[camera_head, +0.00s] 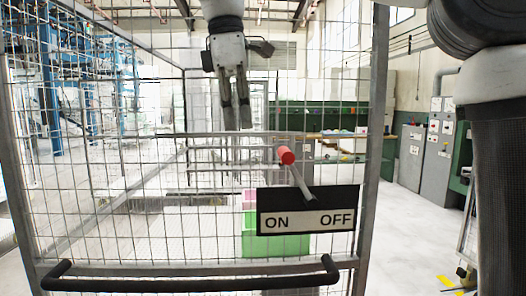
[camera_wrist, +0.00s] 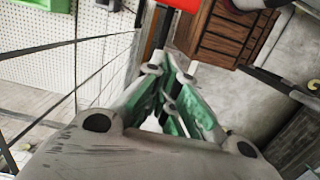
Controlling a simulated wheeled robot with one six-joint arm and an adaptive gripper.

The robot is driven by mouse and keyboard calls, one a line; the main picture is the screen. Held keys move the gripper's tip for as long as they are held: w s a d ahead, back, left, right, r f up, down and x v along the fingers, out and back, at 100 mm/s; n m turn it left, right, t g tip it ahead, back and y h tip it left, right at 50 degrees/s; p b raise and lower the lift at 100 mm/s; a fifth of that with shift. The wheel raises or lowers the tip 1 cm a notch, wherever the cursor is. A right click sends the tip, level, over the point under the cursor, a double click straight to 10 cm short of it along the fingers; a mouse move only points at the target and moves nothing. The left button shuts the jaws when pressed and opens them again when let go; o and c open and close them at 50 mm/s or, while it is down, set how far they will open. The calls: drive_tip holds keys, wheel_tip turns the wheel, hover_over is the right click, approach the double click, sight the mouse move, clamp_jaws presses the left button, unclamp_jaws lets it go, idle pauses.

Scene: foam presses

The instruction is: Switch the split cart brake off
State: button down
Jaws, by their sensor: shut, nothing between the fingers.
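The brake lever has a red knob (camera_head: 285,155) on a thin grey rod and tilts up and left, toward the ON side. Its black and white plate (camera_head: 308,209), marked ON at left and OFF at right, is on the cart's mesh panel. My gripper (camera_head: 238,122) points down, left of the knob and a little above it in the picture, apart from it. In the wrist view its green-padded fingers (camera_wrist: 170,88) are shut and empty. A red patch (camera_wrist: 182,4) shows at that view's top edge; I cannot tell whether it is the knob.
The cart's wire mesh (camera_head: 110,190) and grey side post (camera_head: 374,120) frame the lever. A dark push handle (camera_head: 190,284) runs across the bottom. Pink and green blocks stand behind the mesh. Grey cabinets (camera_head: 430,145) and open floor lie to the right.

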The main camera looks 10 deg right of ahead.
wheel_tip(320, 180, down, 9)
drive_tip(key=d, duration=0.1)
drive_tip(key=shift+s+d+r, duration=0.1)
drive_tip(key=shift+d+r, duration=0.5)
drive_tip(key=shift+d, duration=0.35)
drive_tip(key=shift+d+r, duration=0.6)
drive_tip(key=shift+d, duration=0.3)
